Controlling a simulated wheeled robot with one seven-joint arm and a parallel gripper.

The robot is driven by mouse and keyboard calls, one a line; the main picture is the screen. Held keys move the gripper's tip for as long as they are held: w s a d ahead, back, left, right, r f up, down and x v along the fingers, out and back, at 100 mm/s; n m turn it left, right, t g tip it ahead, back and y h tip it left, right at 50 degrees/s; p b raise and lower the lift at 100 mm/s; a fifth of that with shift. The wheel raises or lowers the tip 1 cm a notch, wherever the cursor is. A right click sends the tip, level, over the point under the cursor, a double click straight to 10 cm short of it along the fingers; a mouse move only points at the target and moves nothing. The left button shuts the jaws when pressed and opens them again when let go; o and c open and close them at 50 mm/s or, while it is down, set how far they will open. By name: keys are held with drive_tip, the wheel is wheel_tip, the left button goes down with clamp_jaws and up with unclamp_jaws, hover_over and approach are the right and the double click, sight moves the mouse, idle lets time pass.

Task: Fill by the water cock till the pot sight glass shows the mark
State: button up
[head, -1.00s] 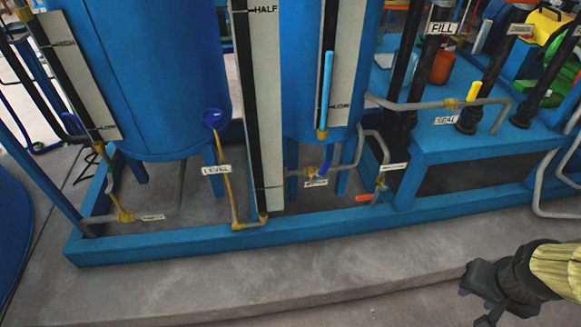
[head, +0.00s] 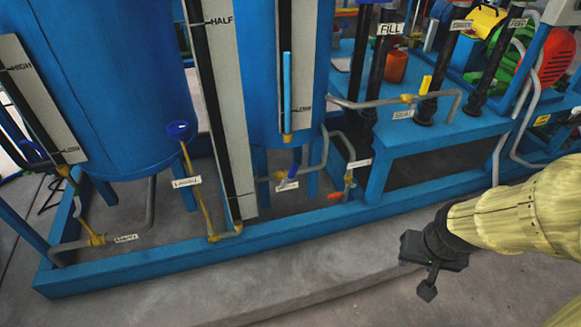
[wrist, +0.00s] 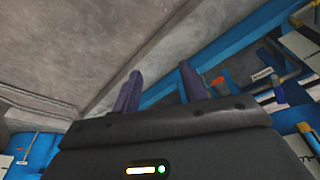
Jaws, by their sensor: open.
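Several small cocks sit on low pipes in the head view. One has a blue handle (head: 296,165), one an orange handle (head: 337,195), one a yellow handle (head: 426,85) near a tag like SEAL. I cannot tell which is the water cock; some tags are unreadable. A tall sight glass (head: 210,100) with a HALF mark shows dark, with no visible column. A right sight glass (head: 287,95) holds a light-blue column rising above its low mark. My gripper (head: 428,275) hangs right of the frame, apart from everything; in the wrist view its fingers (wrist: 160,92) are open and empty.
A blue base rail (head: 140,265) runs along the front of the rig, with grey floor before it. A blue handle (head: 178,130) stands above the LEVEL tag. A blue bench (head: 430,145) with black pipes, one tagged FILL (head: 392,29), stands at the right.

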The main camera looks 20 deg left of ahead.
drive_tip(key=w+a+f+n+t+y+b, duration=0.1)
drive_tip(key=w+a+f+t+b, duration=0.3)
drive_tip(key=w, duration=0.3)
drive_tip(key=w+a+f+t+y+b, duration=0.2)
drive_tip(key=w+a+f+t+b, duration=0.15)
drive_tip(key=w+a, duration=0.35)
drive_tip(key=a+f+n+t+y+b, duration=0.2)
drive_tip(key=a+t+y+b, duration=0.2)
drive_tip(key=a, duration=1)
drive_tip(key=y+b, duration=0.1)
drive_tip(key=y, duration=0.1)
drive_tip(key=shift+w+a+f+t+y, duration=0.15)
drive_tip(key=shift+w+a+t+y, duration=0.2)
drive_tip(key=shift+w+a+y, duration=0.05)
drive_tip(key=shift+w+a, duration=0.1)
